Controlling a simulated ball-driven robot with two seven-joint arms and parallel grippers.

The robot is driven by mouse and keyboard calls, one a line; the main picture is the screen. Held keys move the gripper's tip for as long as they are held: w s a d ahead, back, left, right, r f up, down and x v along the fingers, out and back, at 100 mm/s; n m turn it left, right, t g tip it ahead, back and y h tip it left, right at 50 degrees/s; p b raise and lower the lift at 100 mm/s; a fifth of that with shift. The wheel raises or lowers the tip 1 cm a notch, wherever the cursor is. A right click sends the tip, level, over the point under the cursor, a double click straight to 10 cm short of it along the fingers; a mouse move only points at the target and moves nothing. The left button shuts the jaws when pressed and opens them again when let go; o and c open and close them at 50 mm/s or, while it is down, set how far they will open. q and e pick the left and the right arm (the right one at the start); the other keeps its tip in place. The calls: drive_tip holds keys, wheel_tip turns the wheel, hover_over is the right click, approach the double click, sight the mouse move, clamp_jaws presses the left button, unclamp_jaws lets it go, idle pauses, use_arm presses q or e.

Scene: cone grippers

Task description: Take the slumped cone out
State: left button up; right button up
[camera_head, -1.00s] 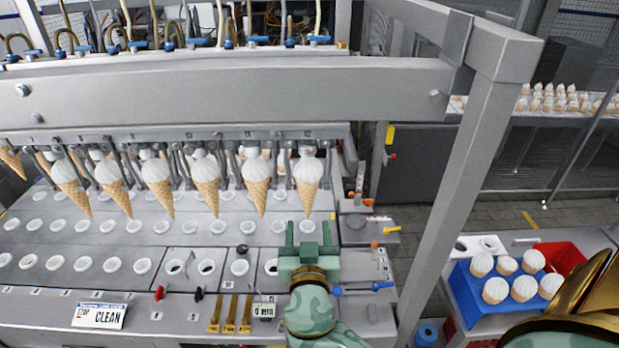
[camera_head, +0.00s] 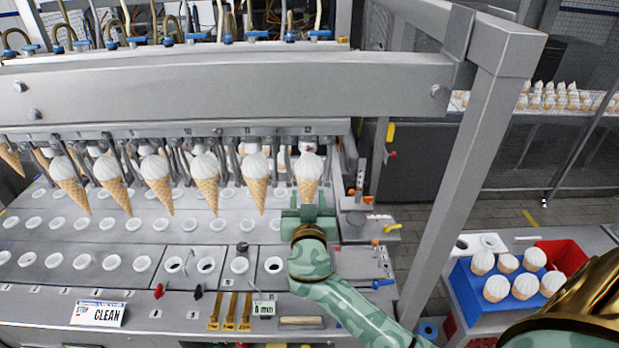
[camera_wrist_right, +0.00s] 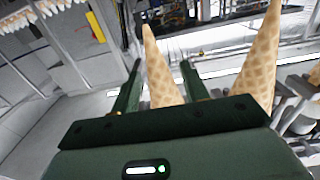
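Several cones with white tops hang in a row of holders on the machine. The rightmost cone (camera_head: 307,178) has a lumpy white top partly behind its holder; I cannot tell clearly how far it is slumped. My right gripper (camera_head: 308,203) is at its lower end, which it partly hides. In the right wrist view the fingers (camera_wrist_right: 160,72) are open, one on each side of a wafer cone (camera_wrist_right: 161,75), with gaps showing. That view looks turned over, with the tip upward. The neighbouring cone (camera_head: 256,183) hangs close on the left. My left gripper is not in view.
A thick steel beam (camera_head: 230,90) crosses above the cones, and a steel post (camera_head: 455,190) stands right of my arm. At right are a blue tray (camera_head: 463,287) with several white-topped cones and a red bin (camera_head: 566,255). A row of empty holes lies below the cones.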

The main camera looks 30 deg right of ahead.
sight(308, 199)
drive_tip(key=c, duration=0.4)
drive_tip(key=shift+c, duration=0.2)
drive_tip(key=shift+r, duration=0.5)
drive_tip(key=shift+a, duration=0.1)
drive_tip(key=shift+b+v, duration=0.4)
drive_tip(key=shift+v, duration=1.9)
drive_tip(key=shift+b+v, duration=0.5)
drive_tip(key=shift+v, duration=1.45)
